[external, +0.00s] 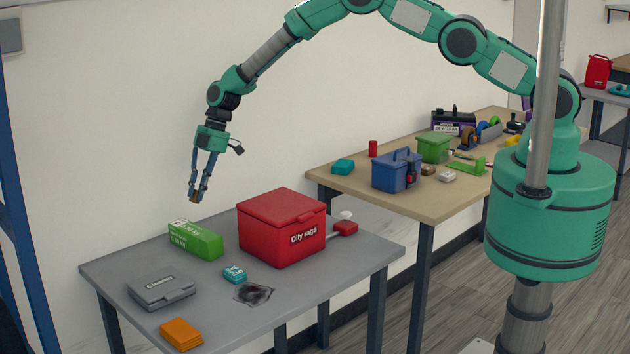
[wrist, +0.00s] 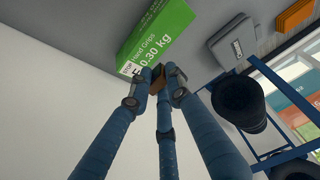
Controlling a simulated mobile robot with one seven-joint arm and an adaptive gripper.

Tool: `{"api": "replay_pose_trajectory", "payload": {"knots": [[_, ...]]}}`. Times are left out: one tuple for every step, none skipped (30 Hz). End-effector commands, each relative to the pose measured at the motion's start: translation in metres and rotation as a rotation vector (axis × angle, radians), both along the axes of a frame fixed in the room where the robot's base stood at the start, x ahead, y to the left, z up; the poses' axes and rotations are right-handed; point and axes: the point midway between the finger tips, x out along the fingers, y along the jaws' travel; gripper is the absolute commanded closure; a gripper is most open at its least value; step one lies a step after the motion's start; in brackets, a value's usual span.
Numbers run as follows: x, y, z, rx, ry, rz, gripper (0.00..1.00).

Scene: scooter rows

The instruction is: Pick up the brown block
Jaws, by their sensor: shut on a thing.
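The brown block (external: 195,199) is a small piece held between the fingertips of my gripper (external: 197,193). In the external view it hangs in the air above the back left of the grey table (external: 345,262), clear of the tabletop. In the wrist view the brown block (wrist: 158,82) shows between the blue fingers of my gripper (wrist: 160,80), partly covered by them. My gripper is shut on it.
A green box (external: 196,240) stands below my gripper. A red "Oily rags" bin (external: 282,228) is right of it. A grey case (external: 161,291), teal block (external: 235,273), dark bag (external: 253,294) and orange stack (external: 181,334) lie nearer the front. A wooden table (external: 440,195) stands behind.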

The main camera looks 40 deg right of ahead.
Motion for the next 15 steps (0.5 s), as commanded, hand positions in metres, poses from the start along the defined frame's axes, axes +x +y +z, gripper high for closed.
{"api": "replay_pose_trajectory", "payload": {"knots": [[0.000, 0.000, 0.006, 0.000, -0.001, 0.000, 1.00], [0.000, 0.000, 0.008, 0.000, -0.001, 0.000, 1.00], [0.000, 0.000, 0.011, 0.000, -0.001, 0.000, 1.00], [0.000, 0.000, 0.013, 0.000, -0.001, 0.000, 1.00], [0.000, 0.000, 0.015, 0.000, -0.001, 0.000, 1.00], [0.000, 0.000, 0.017, 0.000, -0.001, 0.000, 1.00], [0.000, 0.000, 0.018, 0.000, -0.001, 0.000, 1.00], [0.000, 0.000, 0.019, 0.000, -0.001, 0.000, 1.00], [0.000, 0.000, 0.020, 0.000, -0.001, 0.000, 1.00], [0.000, 0.000, 0.020, 0.000, 0.000, 0.000, 1.00], [0.000, 0.000, 0.021, 0.000, 0.000, 0.000, 1.00], [0.000, 0.000, 0.021, 0.000, 0.000, 0.000, 1.00], [0.000, 0.000, 0.021, 0.000, 0.000, 0.000, 1.00], [0.000, 0.000, 0.021, 0.000, 0.000, 0.000, 1.00], [0.000, 0.000, 0.021, 0.000, 0.000, 0.000, 1.00]]}}
